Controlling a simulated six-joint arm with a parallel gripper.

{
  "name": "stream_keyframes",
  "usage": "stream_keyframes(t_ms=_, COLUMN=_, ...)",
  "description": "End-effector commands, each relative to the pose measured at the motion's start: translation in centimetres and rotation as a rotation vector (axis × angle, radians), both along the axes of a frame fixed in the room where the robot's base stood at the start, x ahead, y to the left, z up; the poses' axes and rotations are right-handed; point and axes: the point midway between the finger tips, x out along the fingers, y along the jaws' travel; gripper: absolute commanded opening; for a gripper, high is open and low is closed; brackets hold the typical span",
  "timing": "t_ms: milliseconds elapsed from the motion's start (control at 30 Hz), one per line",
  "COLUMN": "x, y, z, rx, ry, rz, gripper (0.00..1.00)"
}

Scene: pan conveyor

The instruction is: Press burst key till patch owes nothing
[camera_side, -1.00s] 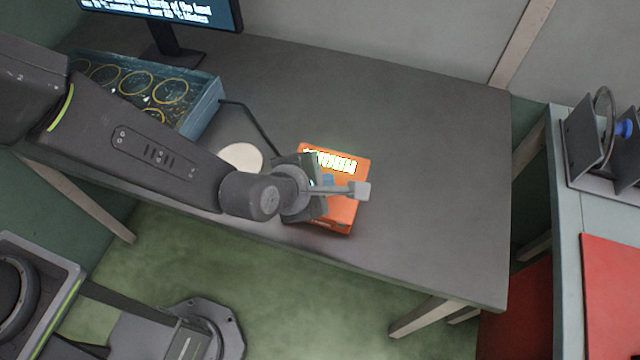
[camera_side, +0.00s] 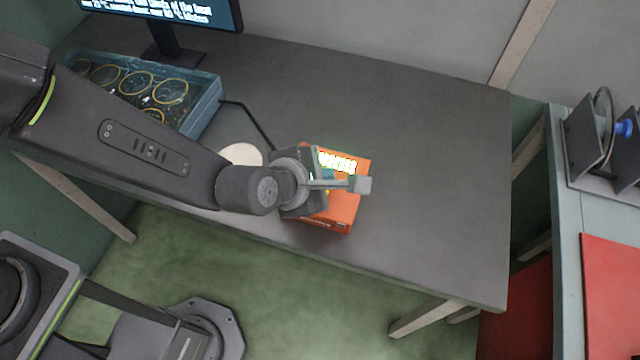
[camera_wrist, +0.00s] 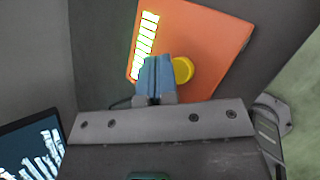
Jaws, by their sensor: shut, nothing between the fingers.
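An orange box (camera_side: 345,208) lies on the grey table, with a lit green-white bar display (camera_side: 338,163) along its far edge. In the wrist view the box (camera_wrist: 205,40) shows the display (camera_wrist: 145,45) at left and a round yellow key (camera_wrist: 183,70) near the middle. My gripper (camera_wrist: 153,72) is shut and empty, its blue fingers over the box just left of the yellow key. I cannot tell whether the fingertips touch the box. In the side view my wrist hides the box's left part and most of the fingers.
A blue tray (camera_side: 207,112) with several yellow rings stands at the back left, joined by a black cable (camera_side: 258,125). A monitor (camera_side: 165,10) with blurred text is behind it. A pale disc (camera_side: 240,155) lies beside my arm. The table right of the box is clear.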

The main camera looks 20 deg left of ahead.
Motion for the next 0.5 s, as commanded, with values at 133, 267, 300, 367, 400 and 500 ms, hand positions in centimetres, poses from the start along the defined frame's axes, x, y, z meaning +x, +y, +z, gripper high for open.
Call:
stream_keyframes(t_ms=133, x=0.0, y=0.0, z=0.2, rx=0.000, ry=0.000, rz=0.000, gripper=0.00)
stream_keyframes(t_ms=267, x=0.0, y=-0.1, z=1.2, rx=-0.001, ry=-0.001, rz=0.000, gripper=0.00)
stream_keyframes(t_ms=300, x=0.0, y=-0.1, z=1.6, rx=-0.001, ry=-0.002, rz=-0.001, gripper=0.00)
stream_keyframes(t_ms=367, x=0.0, y=-0.1, z=2.1, rx=-0.001, ry=-0.001, rz=-0.001, gripper=0.00)
stream_keyframes(t_ms=400, x=0.0, y=-0.1, z=2.5, rx=-0.001, ry=-0.001, rz=-0.001, gripper=0.00)
stream_keyframes(t_ms=500, x=0.0, y=-0.1, z=3.5, rx=-0.002, ry=-0.001, rz=0.000, gripper=0.00)
